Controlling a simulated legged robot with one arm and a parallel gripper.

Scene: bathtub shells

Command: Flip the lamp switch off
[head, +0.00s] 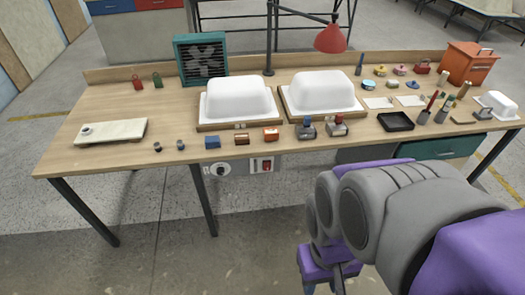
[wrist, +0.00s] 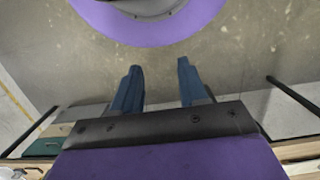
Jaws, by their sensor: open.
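A red lamp shade (head: 330,38) hangs from a dark stand at the back of the workbench. A small pale panel with a red switch (head: 266,165) sits on the bench's front edge, below the tabletop; its on or off position is too small to tell. My gripper (wrist: 158,80) shows in the wrist view with its two blue fingers apart and nothing between them. It points at the bare floor. In the head view my arm is at the lower right, in front of and below the bench, away from the switch, and the fingers are not clearly seen.
The workbench (head: 105,107) holds two white tub shells (head: 237,98) (head: 319,90), a teal fan box (head: 201,58), a black tray (head: 395,121) and several small blocks. A round white dial (head: 217,170) is left of the switch. Dark table legs (head: 203,200) stand below. The floor in front is clear.

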